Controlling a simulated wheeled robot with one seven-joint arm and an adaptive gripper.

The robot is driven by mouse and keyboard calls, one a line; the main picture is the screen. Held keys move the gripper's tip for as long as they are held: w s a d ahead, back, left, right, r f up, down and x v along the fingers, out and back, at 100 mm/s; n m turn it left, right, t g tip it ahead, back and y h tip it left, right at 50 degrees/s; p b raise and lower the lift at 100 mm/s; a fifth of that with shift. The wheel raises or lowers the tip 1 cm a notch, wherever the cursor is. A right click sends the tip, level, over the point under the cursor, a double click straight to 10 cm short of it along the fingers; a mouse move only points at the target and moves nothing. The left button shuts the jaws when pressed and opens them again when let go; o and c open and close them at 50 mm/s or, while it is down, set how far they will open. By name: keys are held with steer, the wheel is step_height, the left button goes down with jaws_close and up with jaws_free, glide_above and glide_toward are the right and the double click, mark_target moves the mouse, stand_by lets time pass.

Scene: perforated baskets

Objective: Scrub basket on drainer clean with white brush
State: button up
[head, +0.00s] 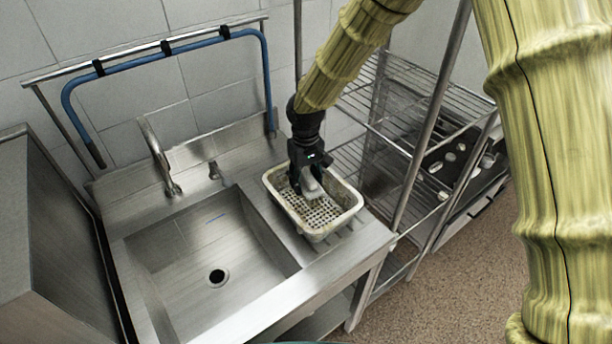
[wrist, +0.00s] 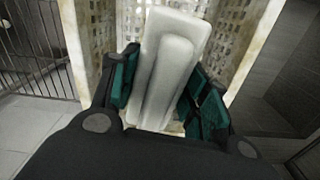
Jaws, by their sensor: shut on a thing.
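A white perforated basket (head: 339,222) with brownish stains on its walls and floor stands on the drainer (head: 345,250) at the right of the sink. My gripper (head: 306,184) reaches down into the basket from above. In the wrist view, my gripper (wrist: 166,92) is shut on the white brush (wrist: 172,62), with a green-padded finger on each side of it. The basket also shows behind the brush in the wrist view (wrist: 112,35). The brush's underside is hidden, so I cannot tell whether it touches the basket floor.
The empty steel sink basin (head: 185,260) with a drain hole lies left of the basket. A faucet (head: 160,160) stands behind it. A wire shelf rack (head: 410,110) stands close at the right. A blue hose (head: 170,55) hangs on a rail at the back.

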mark_target(314, 205)
steer(key=shift+f+b, duration=0.8)
steer(key=shift+f, duration=1.55)
steer(key=shift+f, duration=0.5)
steer(key=shift+d, duration=0.1)
steer(key=shift+s+d+r, duration=0.1)
steer(key=shift+s+d, duration=0.55)
steer(key=shift+d, duration=0.1)
steer(key=shift+s+d+p, duration=0.3)
steer(key=shift+s+d, duration=0.55)
steer(key=shift+s, duration=0.3)
steer(key=shift+w+a+f, duration=0.1)
steer(key=shift+w+a, duration=0.15)
steer(key=shift+w, duration=0.35)
steer(key=shift+w+a+f, duration=0.1)
steer(key=shift+w+a, duration=0.15)
steer(key=shift+w, duration=0.3)
steer(key=shift+w+a, duration=0.1)
steer(key=shift+w, duration=0.05)
